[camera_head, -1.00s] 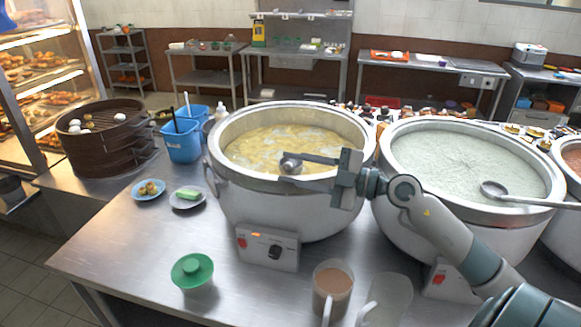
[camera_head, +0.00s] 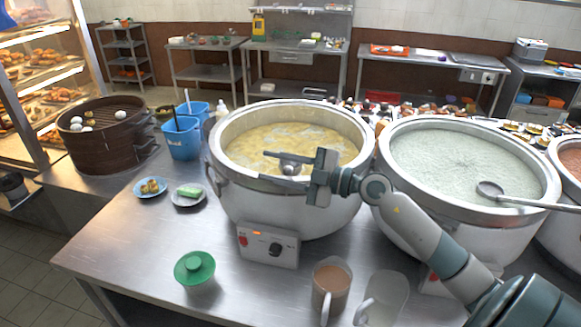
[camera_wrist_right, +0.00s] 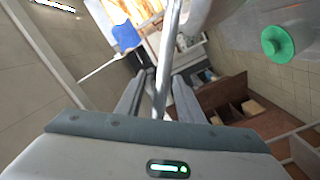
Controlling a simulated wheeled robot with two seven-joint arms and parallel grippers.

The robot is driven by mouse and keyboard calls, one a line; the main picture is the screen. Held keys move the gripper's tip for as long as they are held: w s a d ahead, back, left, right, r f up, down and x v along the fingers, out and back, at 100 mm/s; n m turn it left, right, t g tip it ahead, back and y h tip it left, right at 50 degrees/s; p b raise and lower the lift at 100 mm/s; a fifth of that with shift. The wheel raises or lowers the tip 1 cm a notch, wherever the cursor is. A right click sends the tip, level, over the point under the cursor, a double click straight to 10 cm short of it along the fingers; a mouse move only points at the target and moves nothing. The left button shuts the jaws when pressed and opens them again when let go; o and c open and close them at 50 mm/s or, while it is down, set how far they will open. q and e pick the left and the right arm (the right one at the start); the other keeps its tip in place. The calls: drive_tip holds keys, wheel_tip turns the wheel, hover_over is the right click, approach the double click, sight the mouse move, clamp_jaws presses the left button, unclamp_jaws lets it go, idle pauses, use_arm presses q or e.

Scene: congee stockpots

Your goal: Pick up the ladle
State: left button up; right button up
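A metal ladle has its grey bowl (camera_head: 289,166) over the yellow congee in the left stockpot (camera_head: 290,200). My right gripper (camera_head: 275,165) is over the near side of this pot, with its fingers pointing left and the ladle's bowl showing between them. In the right wrist view, a shiny rod that looks like the ladle's handle (camera_wrist_right: 166,75) runs between the two fingers (camera_wrist_right: 155,85). The fingers are apart. Whether either touches the handle is unclear, and part of the handle is hidden by the gripper. My left gripper is not in view.
A second ladle (camera_head: 489,190) lies in the right stockpot (camera_head: 385,215). A mug of brown drink (camera_head: 330,290) and a clear pitcher (camera_head: 385,298) stand in front. A green-lidded cup (camera_head: 195,270) is at front left. Small plates (camera_head: 150,187) and a steamer (camera_head: 105,140) are further left.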

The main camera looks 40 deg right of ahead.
clamp_jaws()
idle(1.5)
